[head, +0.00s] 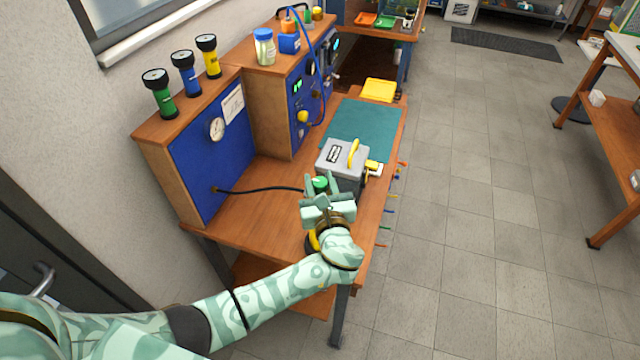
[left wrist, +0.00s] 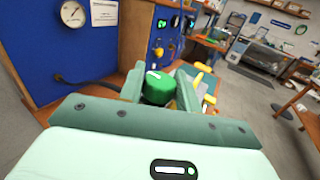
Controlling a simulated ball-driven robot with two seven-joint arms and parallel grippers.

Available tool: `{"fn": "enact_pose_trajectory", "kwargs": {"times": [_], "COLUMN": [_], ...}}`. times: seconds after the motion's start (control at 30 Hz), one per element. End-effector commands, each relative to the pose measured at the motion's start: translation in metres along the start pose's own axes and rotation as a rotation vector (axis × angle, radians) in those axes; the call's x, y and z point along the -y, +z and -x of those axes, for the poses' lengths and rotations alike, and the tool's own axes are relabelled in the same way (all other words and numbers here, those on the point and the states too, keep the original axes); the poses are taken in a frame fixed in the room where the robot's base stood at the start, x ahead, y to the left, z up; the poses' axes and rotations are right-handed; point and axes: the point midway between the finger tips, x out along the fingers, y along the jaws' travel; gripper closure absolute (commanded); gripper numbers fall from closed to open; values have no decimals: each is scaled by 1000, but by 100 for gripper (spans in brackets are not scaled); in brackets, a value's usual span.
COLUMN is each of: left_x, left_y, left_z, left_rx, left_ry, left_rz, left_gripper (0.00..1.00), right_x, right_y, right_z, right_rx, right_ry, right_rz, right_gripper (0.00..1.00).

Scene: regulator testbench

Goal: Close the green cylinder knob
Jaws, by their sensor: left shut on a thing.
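The green knob (left wrist: 158,88) sits between the two fingers of my left gripper (left wrist: 160,92) in the left wrist view. The gripper is shut on it. A white mark shows on the knob's top. In the head view the knob (head: 320,184) shows just beyond my left gripper (head: 322,192), at the near end of the bench. It is beside a grey box (head: 338,158) with a yellow lever (head: 353,152). The knob's lower part is hidden by the gripper. My right gripper is in neither view.
A blue panel with a gauge (head: 216,128) stands at the left of the bench, with a black hose (head: 255,190) running toward the knob. Green, blue and yellow cylinders stand on top. A teal mat (head: 365,125) lies behind the grey box. Open floor (head: 470,240) is to the right.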

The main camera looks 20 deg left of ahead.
Motion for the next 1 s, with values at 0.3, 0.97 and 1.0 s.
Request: {"fn": "enact_pose_trajectory", "kwargs": {"times": [0.3,0.97,1.0], "left_x": [0,0,0], "left_y": [0,1,1], "left_z": [0,0,0], "left_rx": [1,1,1], "left_ry": [64,65,65], "left_rz": [0,0,0], "left_gripper": [89,46,46], "right_x": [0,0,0], "right_y": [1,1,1], "right_z": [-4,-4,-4], "right_rx": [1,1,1], "right_ry": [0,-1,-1], "right_rz": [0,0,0], "right_gripper": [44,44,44]}}
